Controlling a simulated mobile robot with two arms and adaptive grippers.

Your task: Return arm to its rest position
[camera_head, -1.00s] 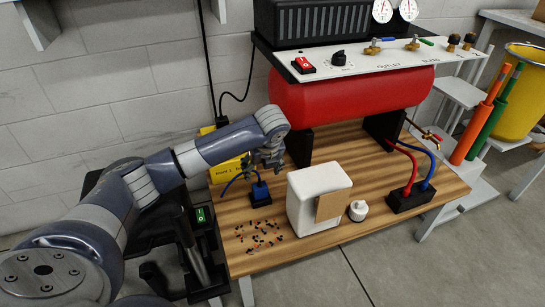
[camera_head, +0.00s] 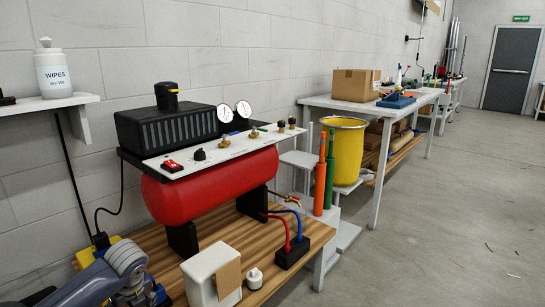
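My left arm (camera_head: 97,281) comes in at the bottom left corner of the head view, over the left end of the wooden bench. My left gripper (camera_head: 138,291) is dark and sits at the lower edge, left of the white container. Its fingers are small and partly cut off, so I cannot tell whether they are open or shut. A bit of blue (camera_head: 161,295) shows beside it. My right arm and gripper are not in view.
The wooden bench (camera_head: 228,226) carries a red tank (camera_head: 215,186), a white container (camera_head: 210,275), a small white knobbed item (camera_head: 255,278) and a black block (camera_head: 292,253) with red and blue hoses. A yellow drum (camera_head: 343,152) stands behind.

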